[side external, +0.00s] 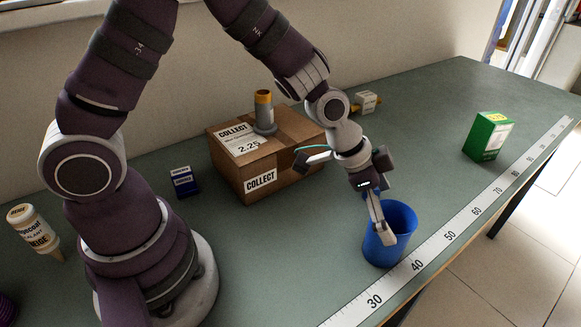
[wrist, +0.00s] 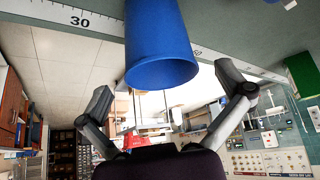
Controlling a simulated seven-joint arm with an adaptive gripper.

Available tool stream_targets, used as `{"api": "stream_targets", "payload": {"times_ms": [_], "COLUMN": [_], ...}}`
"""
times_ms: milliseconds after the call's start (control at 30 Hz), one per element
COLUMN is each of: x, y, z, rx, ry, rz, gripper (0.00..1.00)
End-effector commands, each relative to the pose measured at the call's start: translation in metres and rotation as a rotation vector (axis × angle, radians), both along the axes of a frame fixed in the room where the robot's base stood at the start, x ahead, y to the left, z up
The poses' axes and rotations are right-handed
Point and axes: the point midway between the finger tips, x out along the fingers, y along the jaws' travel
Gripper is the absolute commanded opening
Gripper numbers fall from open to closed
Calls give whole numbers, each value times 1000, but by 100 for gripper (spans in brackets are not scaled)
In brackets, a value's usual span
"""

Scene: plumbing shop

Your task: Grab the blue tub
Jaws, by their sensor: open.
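The blue tub (side external: 392,240) stands upright and open-topped on the green-grey bench, beside the measuring strip near the front edge. My gripper (side external: 380,222) is at the tub's left side, pointing down, and one finger overlaps the tub's rim and wall in the side view. In the wrist view the tub (wrist: 160,45) fills the top middle, and the two fingers of my gripper (wrist: 163,82) are spread wide on either side of it. The fingers are open and hold nothing. I cannot tell whether a finger touches the tub.
A cardboard box (side external: 285,160) with a grey-and-orange-topped item (side external: 264,112) on it stands behind and left of the tub. A green box (side external: 488,137) is at the right. A small blue box (side external: 183,181) and a sealant bottle (side external: 35,230) are at the left. The bench between tub and green box is clear.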

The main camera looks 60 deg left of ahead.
Motion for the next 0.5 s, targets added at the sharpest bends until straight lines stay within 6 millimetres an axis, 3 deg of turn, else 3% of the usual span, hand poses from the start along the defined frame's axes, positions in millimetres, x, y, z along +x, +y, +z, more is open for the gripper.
{"api": "stream_targets", "payload": {"times_ms": [133, 400, 500], "x": [7, 10, 10], "y": [-7, -9, -8], "z": [-18, -21, -21], "rx": [0, 1, 1], "ry": [3, -1, 0], "rz": [-2, 1, 1], "gripper": [100, 100, 87]}}
